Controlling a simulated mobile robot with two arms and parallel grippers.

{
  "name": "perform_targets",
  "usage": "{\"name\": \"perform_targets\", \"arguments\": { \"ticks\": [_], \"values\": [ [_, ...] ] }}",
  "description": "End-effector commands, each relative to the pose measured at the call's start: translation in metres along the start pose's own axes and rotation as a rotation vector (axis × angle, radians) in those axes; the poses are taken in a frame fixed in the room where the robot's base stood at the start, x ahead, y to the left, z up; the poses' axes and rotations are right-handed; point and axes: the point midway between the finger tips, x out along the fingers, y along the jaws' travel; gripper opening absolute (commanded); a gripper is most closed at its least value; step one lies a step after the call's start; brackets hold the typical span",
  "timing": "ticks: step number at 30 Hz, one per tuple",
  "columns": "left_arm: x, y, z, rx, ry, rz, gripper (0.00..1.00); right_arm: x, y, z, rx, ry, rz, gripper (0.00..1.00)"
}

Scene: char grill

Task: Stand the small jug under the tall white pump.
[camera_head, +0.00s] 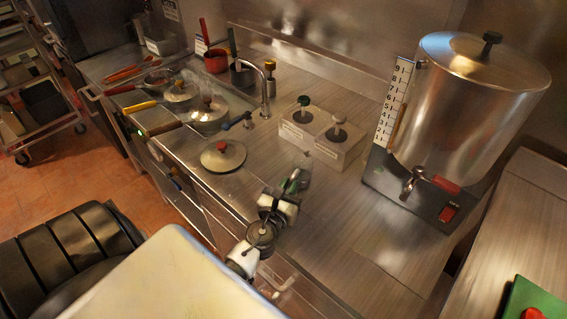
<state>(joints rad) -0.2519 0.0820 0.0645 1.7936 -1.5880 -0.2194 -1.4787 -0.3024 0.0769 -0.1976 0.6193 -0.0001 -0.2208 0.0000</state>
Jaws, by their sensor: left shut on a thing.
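Two pumps stand in a square-sided metal holder on the counter: a dark green-topped pump (304,102) on the left and a white pump (338,121) on the right. My left gripper (296,181) is over the counter, in front of the holder and apart from it. It is shut on a small, shiny metal thing (305,168), which seems to be the small jug; the gripper hides much of it, and its tilt is unclear. My right gripper is not in view.
A large metal dispenser (465,110) with a tap (412,183) stands to the right. Bare counter (345,215) lies right of the gripper. A green board (530,302) is at lower right.

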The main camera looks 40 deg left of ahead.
Motion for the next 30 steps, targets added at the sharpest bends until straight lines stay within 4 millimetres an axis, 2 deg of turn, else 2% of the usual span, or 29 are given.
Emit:
{"name": "perform_targets", "arguments": {
  "ticks": [6,18,30],
  "values": [
    [0.015,-0.006,0.002,-0.001,-0.003,-0.001,0.0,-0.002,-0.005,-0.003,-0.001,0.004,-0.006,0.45],
    [0.04,-0.015,0.0,0.0,-0.002,-0.001,0.0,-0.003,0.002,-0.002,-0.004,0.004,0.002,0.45],
    [0.046,-0.017,-0.004,0.0,-0.001,-0.001,0.0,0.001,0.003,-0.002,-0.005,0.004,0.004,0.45]
  ]
}}
